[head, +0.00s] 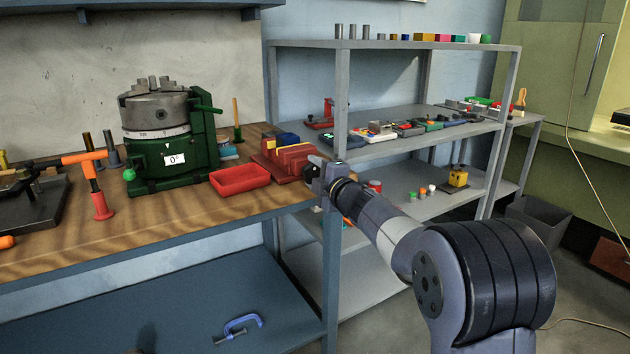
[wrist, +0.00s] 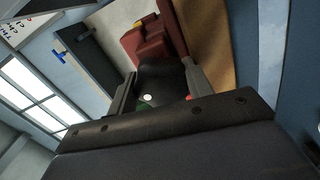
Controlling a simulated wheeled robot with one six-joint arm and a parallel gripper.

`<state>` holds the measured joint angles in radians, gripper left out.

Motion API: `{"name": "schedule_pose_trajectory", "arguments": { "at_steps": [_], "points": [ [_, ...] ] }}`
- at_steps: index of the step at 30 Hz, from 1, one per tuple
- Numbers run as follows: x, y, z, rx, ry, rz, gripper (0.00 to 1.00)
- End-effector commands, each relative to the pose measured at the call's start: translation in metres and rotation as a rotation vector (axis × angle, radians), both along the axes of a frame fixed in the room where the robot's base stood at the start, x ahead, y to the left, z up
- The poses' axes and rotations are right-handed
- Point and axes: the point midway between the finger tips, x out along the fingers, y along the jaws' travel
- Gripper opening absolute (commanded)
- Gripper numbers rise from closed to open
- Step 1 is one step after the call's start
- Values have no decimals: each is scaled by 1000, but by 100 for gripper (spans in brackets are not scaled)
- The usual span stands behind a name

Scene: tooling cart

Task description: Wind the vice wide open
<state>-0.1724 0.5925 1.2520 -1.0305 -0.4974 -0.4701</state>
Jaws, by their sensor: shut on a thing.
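The red vice (head: 290,160) sits at the right end of the wooden bench, and its red body also shows in the wrist view (wrist: 152,42). My gripper (head: 312,172) is at the vice's right end, at the bench edge. In the wrist view its two fingers (wrist: 160,88) stand on either side of a dark part (wrist: 160,75) in front of the vice. The gripper is shut on this part, which appears to be the vice handle. My gripper hides most of the handle in the head view. The gap between the vice jaws is too small to judge.
A red tray (head: 240,181) lies left of the vice, and a green rotary table (head: 165,135) stands behind it. A grey shelf unit (head: 400,150) with tools stands close on the right. A blue clamp (head: 240,327) lies below.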

Motion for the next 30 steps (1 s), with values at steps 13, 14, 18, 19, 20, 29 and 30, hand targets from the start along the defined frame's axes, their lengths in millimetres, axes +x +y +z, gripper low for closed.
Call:
{"name": "schedule_pose_trajectory", "arguments": {
  "at_steps": [13, 14, 18, 19, 20, 29, 30],
  "points": [
    [0, 1, 1, -349, -244, 0, 26],
    [0, 1, 1, -373, -261, 0, 25],
    [0, 1, 2, -481, -333, 0, 26],
    [0, 1, 2, -502, -347, 0, 26],
    [0, 1, 2, -523, -362, 0, 26],
    [-1, 2, 4, -696, -478, -1, 26],
    [-1, 2, 4, -713, -490, -1, 26]
  ]
}}
